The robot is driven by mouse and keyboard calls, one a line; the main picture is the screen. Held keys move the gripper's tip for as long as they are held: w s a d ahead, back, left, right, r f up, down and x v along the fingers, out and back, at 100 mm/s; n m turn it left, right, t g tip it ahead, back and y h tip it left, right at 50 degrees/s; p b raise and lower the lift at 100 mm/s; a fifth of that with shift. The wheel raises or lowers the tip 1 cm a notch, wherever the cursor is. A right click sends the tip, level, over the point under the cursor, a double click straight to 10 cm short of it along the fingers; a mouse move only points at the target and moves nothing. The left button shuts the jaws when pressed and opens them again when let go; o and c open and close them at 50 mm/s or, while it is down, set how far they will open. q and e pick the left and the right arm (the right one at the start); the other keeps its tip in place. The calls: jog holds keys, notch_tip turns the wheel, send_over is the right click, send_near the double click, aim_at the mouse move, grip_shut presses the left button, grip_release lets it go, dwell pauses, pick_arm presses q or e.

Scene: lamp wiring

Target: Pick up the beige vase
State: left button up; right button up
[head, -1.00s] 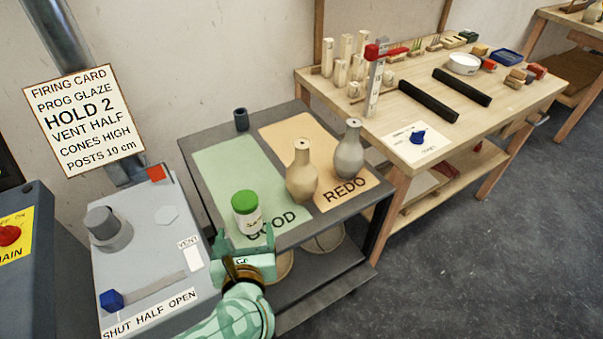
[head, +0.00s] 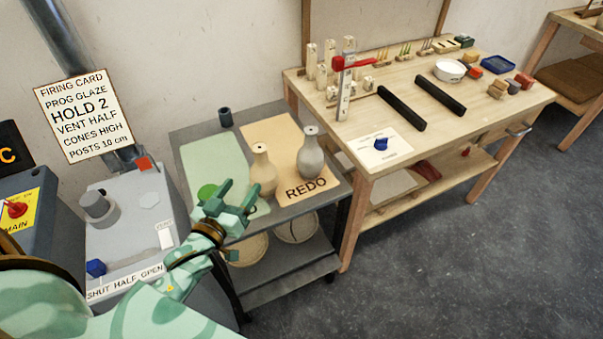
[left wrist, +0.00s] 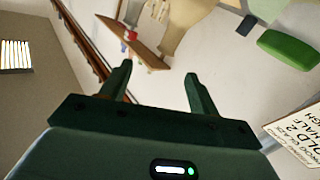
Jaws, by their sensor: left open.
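The beige vase (head: 263,171) stands upright on the grey cart, near the border of the green GOOD mat and the tan REDO mat. Its lower left is close to my gripper's fingers in the head view. My left gripper (head: 242,187) is open and empty, in front of the vase and to its left. Its two spread fingers also show in the left wrist view (left wrist: 158,78), with a beige shape, likely the vase (left wrist: 182,32), beyond them. I cannot tell the exact gap to the vase. My right gripper is not in view.
A grey vase (head: 311,156) stands right of the beige one on the REDO mat (head: 285,133). A dark cup (head: 225,117) stands at the cart's back. A wooden workbench (head: 430,115) is to the right.

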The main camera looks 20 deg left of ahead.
aim_at(259, 164)
pick_arm(q)
jog(key=w+f, duration=0.1)
jog(key=w, duration=0.2)
jog(key=w+a+f+m+b, duration=0.1)
jog(key=w, duration=0.3)
jog(key=w+a+f+m+g, duration=0.1)
jog(key=w+f, duration=0.1)
jog(key=w, duration=0.1)
jog(key=shift+w+y+b, duration=0.15)
jog(key=shift+y+b, duration=0.15)
jog(key=shift+b, duration=0.05)
jog(key=w, duration=0.2)
jog(key=w+b, duration=0.1)
jog(key=w, duration=0.2)
jog(key=shift+w+a+f, duration=0.25)
jog(key=shift+w+f, duration=0.05)
jog(key=shift+f, duration=0.1)
jog(key=shift+r, duration=0.1)
jog(key=shift+c, duration=1.2)
grip_shut()
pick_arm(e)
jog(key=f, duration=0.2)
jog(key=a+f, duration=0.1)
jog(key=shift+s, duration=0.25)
